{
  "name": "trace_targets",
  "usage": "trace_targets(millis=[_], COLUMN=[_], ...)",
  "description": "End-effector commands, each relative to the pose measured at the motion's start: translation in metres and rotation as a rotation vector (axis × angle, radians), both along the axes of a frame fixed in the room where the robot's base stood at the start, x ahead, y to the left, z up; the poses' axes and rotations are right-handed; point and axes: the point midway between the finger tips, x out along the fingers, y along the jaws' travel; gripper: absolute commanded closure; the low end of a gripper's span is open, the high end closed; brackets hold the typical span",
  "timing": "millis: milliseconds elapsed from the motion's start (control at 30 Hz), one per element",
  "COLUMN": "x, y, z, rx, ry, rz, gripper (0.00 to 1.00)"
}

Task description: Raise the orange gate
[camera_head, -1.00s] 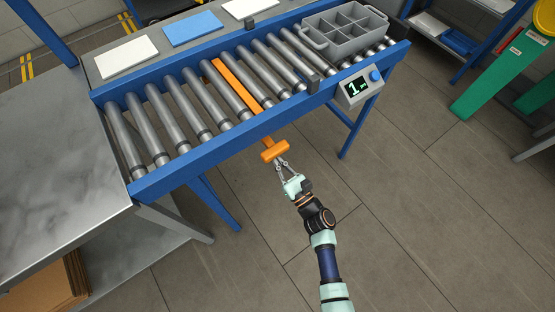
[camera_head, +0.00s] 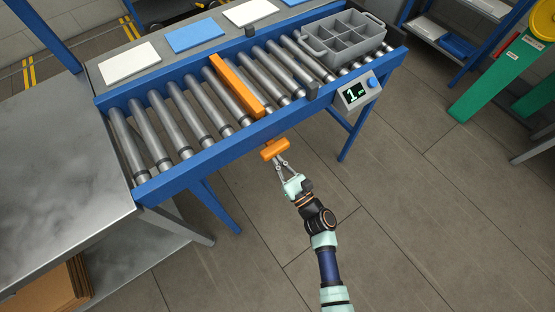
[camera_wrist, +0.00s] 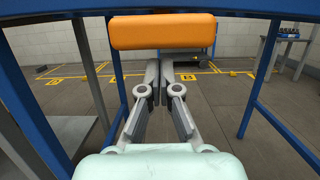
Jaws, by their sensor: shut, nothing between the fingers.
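The orange gate (camera_head: 236,86) spans the roller conveyor (camera_head: 190,118) as an upright bar, its side face showing above the rollers. Its orange handle (camera_head: 274,150) sticks out past the conveyor's near blue rail. In the wrist view the handle (camera_wrist: 162,31) is a wide rounded block at the top middle. My gripper (camera_head: 279,161) is shut and empty, with its fingertips at the handle's near side. In the wrist view my fingertips (camera_wrist: 160,68) lie close together just below the handle. I cannot tell whether they touch it.
A grey divided crate (camera_head: 343,38) sits on the rollers at the right. A display box with a blue knob (camera_head: 357,92) hangs on the near rail. A metal table (camera_head: 60,150) stands at the left. Blue conveyor legs (camera_wrist: 262,75) flank my gripper; the floor around my arm is clear.

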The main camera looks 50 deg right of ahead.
Motion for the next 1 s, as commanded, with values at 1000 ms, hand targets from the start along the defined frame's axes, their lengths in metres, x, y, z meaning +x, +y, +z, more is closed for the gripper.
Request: trace_targets(millis=[1000], x=[-0.095], y=[0.022], z=[-0.052], rx=[0.007], ry=[0.015], rz=[-0.001], gripper=[1.00])
